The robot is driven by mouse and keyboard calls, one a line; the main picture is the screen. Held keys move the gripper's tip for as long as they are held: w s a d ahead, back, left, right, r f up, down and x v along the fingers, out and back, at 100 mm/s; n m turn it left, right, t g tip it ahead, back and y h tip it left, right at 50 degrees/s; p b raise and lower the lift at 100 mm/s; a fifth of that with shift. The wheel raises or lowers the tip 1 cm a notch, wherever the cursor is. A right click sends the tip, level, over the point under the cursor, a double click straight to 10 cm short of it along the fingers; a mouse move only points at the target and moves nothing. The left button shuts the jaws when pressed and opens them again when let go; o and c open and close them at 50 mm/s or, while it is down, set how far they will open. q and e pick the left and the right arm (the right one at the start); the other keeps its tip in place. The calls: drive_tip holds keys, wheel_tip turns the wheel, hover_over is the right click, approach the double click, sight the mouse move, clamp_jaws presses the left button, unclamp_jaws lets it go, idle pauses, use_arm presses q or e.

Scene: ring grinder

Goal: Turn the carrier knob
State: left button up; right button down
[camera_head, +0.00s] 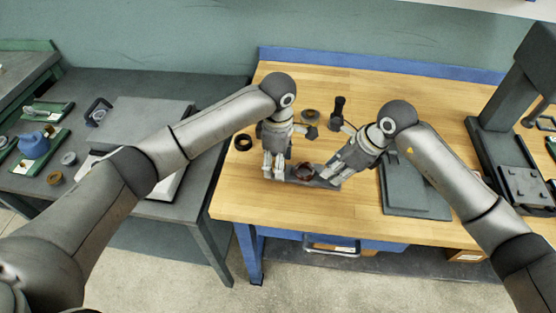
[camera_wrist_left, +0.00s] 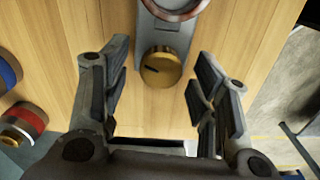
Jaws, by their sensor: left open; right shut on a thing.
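The carrier (camera_head: 318,183) is a grey bar with a reddish-brown ring (camera_head: 305,171) on it, in the middle of the wooden bench near its front edge. In the left wrist view the carrier (camera_wrist_left: 158,34) ends in a round brass knob (camera_wrist_left: 160,70) with a dark slot mark. My left gripper (camera_wrist_left: 160,95) is open, its fingers on either side of the knob with gaps to both. In the head view my left gripper (camera_head: 273,173) is at the carrier's left end and hides the knob. My right gripper (camera_head: 334,172) is shut on the carrier's right end.
A grey plate (camera_head: 415,190) and a dark machine (camera_head: 510,120) are to the right. The bench's front left is clear.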

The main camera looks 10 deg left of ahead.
use_arm(q)
drive_tip(key=c, duration=1)
drive_tip(key=shift+m, duration=1.5)
drive_tip(key=shift+c, duration=0.3)
drive_tip(key=o, duration=1.1)
drive_tip(key=shift+c, duration=0.2)
wheel_tip(320, 180, up, 12)
